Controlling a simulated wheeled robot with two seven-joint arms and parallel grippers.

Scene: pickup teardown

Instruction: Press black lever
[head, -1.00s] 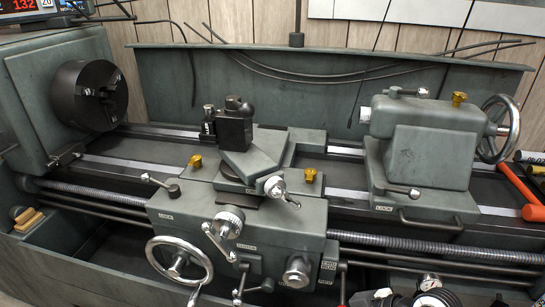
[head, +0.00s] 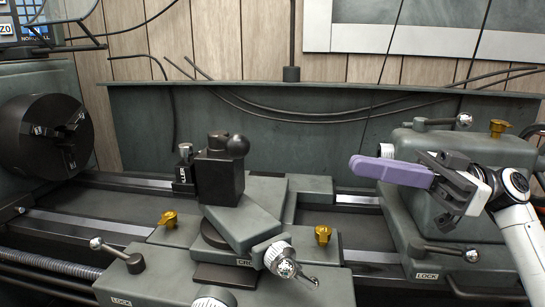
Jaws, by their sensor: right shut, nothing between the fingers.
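A lathe fills the head view. A dark tool post (head: 219,175) stands on its cross slide, with a black ball-ended lever (head: 237,146) at its top right. Other levers show: one with a dark base and bright knob (head: 120,252) at the lower left, and a dark one (head: 445,250) low on the tailstock. I cannot tell which is the black lever meant. My right gripper (head: 375,169), with purple fingers, is shut and empty in front of the tailstock, right of the tool post and apart from it. My left gripper is not in view.
The chuck (head: 45,137) is at the left. The tailstock (head: 425,200) stands behind and below my right gripper. Brass knobs (head: 322,234) stick up from the carriage. Black cables hang along the back panel (head: 270,110). Open space lies between tool post and gripper.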

